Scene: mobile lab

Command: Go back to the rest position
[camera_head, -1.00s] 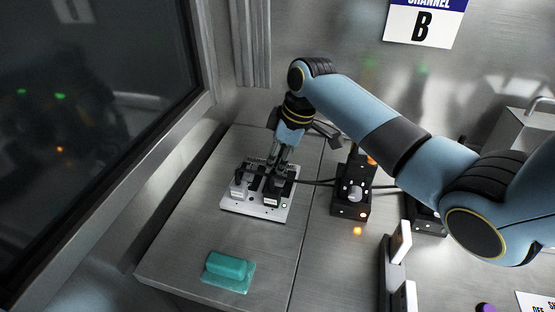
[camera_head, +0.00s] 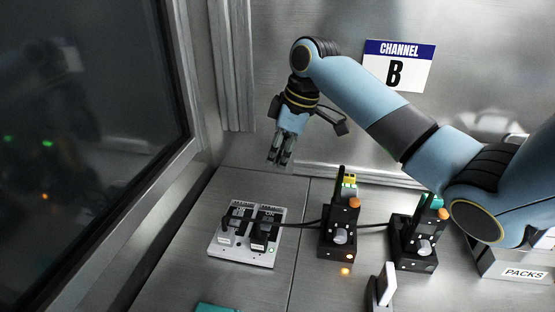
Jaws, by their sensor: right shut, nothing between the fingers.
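My right gripper (camera_head: 281,152) is shut and empty. It points down and is raised above the back of the metal bench, apart from everything below it. My right arm reaches in from the right side. Dark cables run from the plugs to the right. My left gripper does not show.
A teal block (camera_head: 214,308) shows at the bottom edge. A "PACKS" bin (camera_head: 513,270) is at right. A dark window is at left.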

